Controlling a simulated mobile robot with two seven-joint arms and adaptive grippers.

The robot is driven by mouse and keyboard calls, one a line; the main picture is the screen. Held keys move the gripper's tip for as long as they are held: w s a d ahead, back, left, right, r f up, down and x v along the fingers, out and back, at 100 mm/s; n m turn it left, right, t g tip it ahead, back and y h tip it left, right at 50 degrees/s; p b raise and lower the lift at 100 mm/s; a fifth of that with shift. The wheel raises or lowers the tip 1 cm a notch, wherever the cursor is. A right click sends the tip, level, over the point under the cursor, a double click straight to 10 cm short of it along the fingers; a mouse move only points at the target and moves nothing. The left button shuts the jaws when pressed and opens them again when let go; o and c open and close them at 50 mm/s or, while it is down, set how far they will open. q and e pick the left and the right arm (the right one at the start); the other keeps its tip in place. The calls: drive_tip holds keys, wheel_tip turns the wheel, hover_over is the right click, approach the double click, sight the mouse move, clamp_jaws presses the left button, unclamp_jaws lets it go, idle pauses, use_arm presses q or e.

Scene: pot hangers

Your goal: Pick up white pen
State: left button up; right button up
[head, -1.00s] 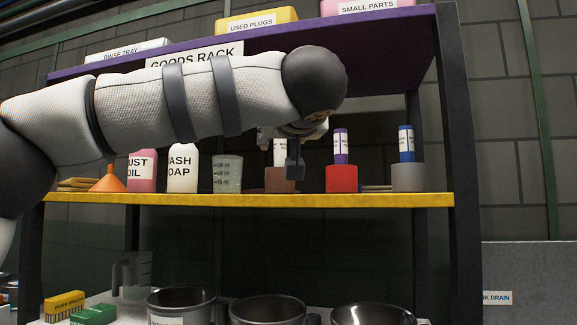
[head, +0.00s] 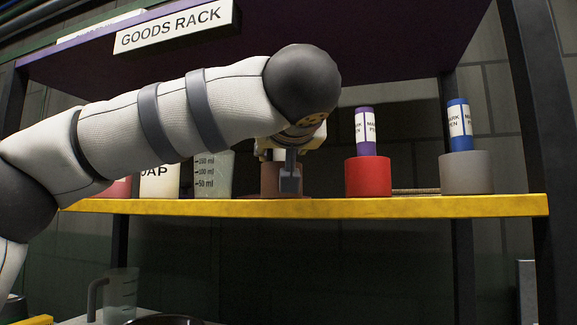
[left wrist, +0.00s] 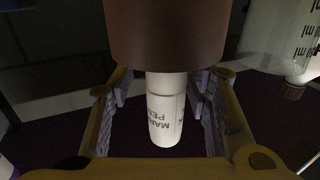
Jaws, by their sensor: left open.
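The white pen (left wrist: 165,115) with "MARK PEN" lettering stands in a brown holder (left wrist: 168,35), both appearing upside down in the left wrist view. My left gripper (head: 286,172) is open in front of the holder. In the left wrist view its fingers (left wrist: 163,92) lie to either side of the pen, with gaps showing. My right gripper is not in view.
A red holder (head: 368,177) with a purple pen (head: 365,130) and a grey holder (head: 466,173) with a blue pen (head: 459,127) stand to the right. The purple upper shelf (head: 400,40) overhangs.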

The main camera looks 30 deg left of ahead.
use_arm(q)
drive_tip(key=shift+s+d+r, duration=0.25)
drive_tip(key=shift+s+r, duration=0.1)
drive_tip(key=shift+s, duration=0.25)
drive_tip(key=shift+s+d+r, duration=0.25)
drive_tip(key=shift+s+r, duration=0.1)
drive_tip(key=shift+s, duration=0.25)
drive_tip(key=c, duration=0.4)
drive_tip(key=shift+w+f, duration=0.1)
drive_tip(key=c, duration=0.5)
drive_tip(key=shift+w+a+f, duration=0.1)
drive_tip(key=shift+w+f, duration=0.05)
drive_tip(key=shift+w, duration=0.1)
clamp_jaws()
